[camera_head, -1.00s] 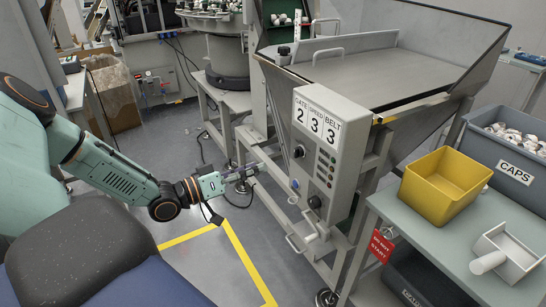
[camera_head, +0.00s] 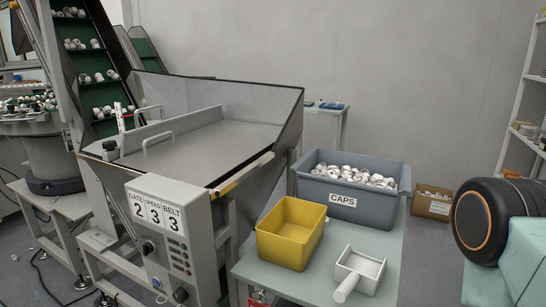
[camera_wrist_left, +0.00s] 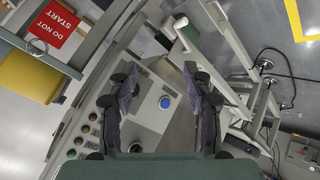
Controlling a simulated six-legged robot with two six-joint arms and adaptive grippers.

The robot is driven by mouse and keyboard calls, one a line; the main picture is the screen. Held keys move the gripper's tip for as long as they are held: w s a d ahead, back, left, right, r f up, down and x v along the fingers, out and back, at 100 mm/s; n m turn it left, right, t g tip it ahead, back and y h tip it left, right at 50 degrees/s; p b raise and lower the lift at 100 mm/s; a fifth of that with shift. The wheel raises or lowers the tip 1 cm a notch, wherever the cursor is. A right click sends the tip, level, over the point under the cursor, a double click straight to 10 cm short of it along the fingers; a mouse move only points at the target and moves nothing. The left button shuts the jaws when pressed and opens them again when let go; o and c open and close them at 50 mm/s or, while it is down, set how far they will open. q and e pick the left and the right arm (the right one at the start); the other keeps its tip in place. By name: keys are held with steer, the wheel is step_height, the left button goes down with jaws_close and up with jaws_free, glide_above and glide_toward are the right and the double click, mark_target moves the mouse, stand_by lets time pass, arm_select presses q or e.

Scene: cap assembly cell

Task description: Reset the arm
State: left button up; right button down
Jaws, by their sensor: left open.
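My left gripper (camera_wrist_left: 163,85) is open in the left wrist view, its two dark finger pads apart with nothing between them. It faces the grey control panel (camera_wrist_left: 150,122), whose blue button (camera_wrist_left: 165,102) shows between the fingers. I cannot tell the exact gap to the panel. In the head view the control panel (camera_head: 150,215) stands on the front of the hopper, with dials set under GATE 2, SPEED 3 and BELT 3 labels. My left arm is outside the head view. My right gripper is not in view; only part of my arm shows at the right edge.
The steel hopper (camera_head: 215,143) stands behind the panel. A side table (camera_head: 332,248) holds a yellow bin (camera_head: 283,250), a white scoop (camera_head: 358,272) and a grey CAPS crate (camera_head: 345,211). A red DO NOT START tag (camera_wrist_left: 52,27) hangs near the gripper. Frame bars (camera_wrist_left: 225,45) lie beside it.

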arm_select(q)
steer(key=s+d+f+m+g+y, duration=0.1)
steer(key=s+d+f+g, duration=0.1)
steer(key=s, duration=0.6)
steer(key=s+d+f+m+g, duration=0.2)
steer(key=s+d+f+g, duration=0.1)
steer(key=s, duration=0.5)
steer(key=s+d+f+m+g+y, duration=0.1)
steer(key=s+g, duration=0.3)
steer(key=s, duration=0.4)
steer(key=shift+d+f+m+y, duration=0.3)
steer(key=shift+d+f, duration=0.5)
steer(key=shift+f, duration=0.05)
steer(key=shift+s, duration=0.1)
